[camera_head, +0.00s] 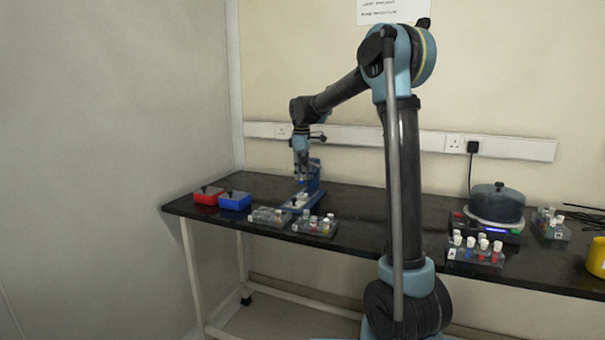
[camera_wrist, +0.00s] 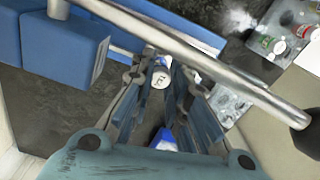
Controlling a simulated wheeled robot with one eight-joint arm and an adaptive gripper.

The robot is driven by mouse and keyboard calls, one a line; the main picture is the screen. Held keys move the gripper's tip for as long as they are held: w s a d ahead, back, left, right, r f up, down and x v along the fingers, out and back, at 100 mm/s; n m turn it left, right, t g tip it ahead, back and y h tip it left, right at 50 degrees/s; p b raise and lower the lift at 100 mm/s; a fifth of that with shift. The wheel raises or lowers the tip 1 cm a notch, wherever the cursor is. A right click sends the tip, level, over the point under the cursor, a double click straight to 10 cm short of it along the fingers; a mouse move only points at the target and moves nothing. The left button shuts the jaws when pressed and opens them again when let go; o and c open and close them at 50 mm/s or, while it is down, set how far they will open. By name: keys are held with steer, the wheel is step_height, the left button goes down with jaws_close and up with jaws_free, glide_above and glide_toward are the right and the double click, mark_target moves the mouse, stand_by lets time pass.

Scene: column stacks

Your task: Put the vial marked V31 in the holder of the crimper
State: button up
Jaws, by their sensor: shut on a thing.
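My gripper (camera_head: 301,180) points down at the blue crimper (camera_head: 314,184), on the far left part of the bench. In the wrist view the fingers (camera_wrist: 163,78) are shut on a vial with a white cap (camera_wrist: 160,76); the dark mark on the cap is too small to read. The crimper's blue body (camera_wrist: 62,45) fills the upper left of the wrist view. The holder is mostly hidden by the gripper, so I cannot tell whether the vial touches it. A blue and white patch (camera_wrist: 163,138) shows between the fingers, nearer the palm.
Two vial racks (camera_head: 268,217) (camera_head: 315,226) stand in front of the crimper. A red box (camera_head: 207,195) and a blue box (camera_head: 235,201) sit to the left. A pot (camera_head: 496,203) and another rack (camera_head: 476,250) are at the right. The bench's middle is clear.

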mark_target(302, 184)
steer(key=shift+w+f, duration=0.1)
steer(key=shift+f, duration=1.85)
steer(key=shift+f, duration=0.9)
stand_by(1.0)
steer(key=o, duration=1.2)
steer(key=shift+c, duration=0.2)
steer(key=shift+r, duration=3)
